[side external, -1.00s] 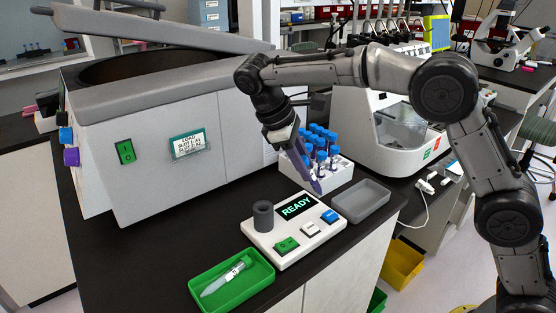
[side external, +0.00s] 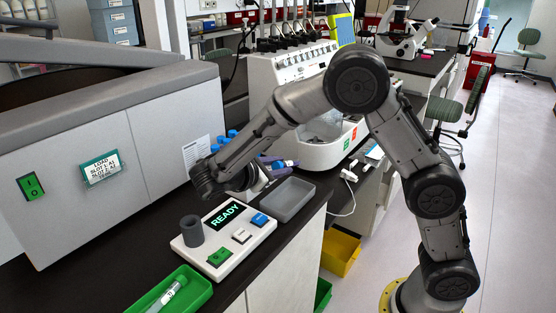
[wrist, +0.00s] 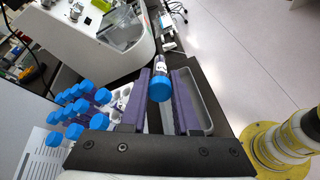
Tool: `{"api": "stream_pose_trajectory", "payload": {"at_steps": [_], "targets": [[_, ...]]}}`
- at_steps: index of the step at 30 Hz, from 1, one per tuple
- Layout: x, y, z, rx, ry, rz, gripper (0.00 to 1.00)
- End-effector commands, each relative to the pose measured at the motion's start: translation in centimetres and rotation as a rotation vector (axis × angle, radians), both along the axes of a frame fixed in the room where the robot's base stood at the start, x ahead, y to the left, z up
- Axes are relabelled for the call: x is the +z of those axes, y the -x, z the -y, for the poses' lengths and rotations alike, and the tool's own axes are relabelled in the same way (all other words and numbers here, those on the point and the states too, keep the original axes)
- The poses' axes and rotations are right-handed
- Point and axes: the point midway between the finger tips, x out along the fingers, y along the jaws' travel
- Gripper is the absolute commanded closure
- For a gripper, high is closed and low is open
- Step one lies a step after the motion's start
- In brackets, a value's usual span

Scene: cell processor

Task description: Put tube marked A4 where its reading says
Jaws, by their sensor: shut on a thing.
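My gripper (wrist: 164,98) is shut on a blue-capped tube (wrist: 161,67), seen between the purple fingers in the wrist view; its label is too small to read. In the side external view the gripper (side external: 279,162) points right, above the table behind the grey tray, and the tube is mostly hidden. The reader (side external: 255,234) shows READY on its screen (side external: 225,215). It has a grey round socket (side external: 191,231) and green, white and blue buttons. Other blue-capped tubes stand in a white rack (wrist: 113,104), left of the fingers in the wrist view.
An empty grey tray (side external: 312,187) lies beside the reader. A green tray (side external: 199,297) holds a clear tube (side external: 170,293). A large grey machine (side external: 160,130) with a LOAD sign (side external: 101,168) stands at left. A white machine (side external: 307,150) stands behind my arm.

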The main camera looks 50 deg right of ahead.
Motion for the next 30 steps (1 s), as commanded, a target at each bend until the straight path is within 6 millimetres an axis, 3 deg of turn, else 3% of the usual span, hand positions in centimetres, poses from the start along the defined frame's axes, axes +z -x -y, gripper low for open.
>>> {"api": "stream_pose_trajectory", "payload": {"at_steps": [13, 28, 29, 30], "targets": [[-5.2, 0.0, 0.0, -0.001, 0.000, -0.003, 1.00], [-6.2, 0.0, 0.0, -0.002, -0.002, 0.000, 1.00], [-6.2, 0.0, 0.0, -0.002, -0.002, 0.000, 0.67], [-6.2, 0.0, 0.0, -0.002, -0.002, 0.000, 0.60]]}}
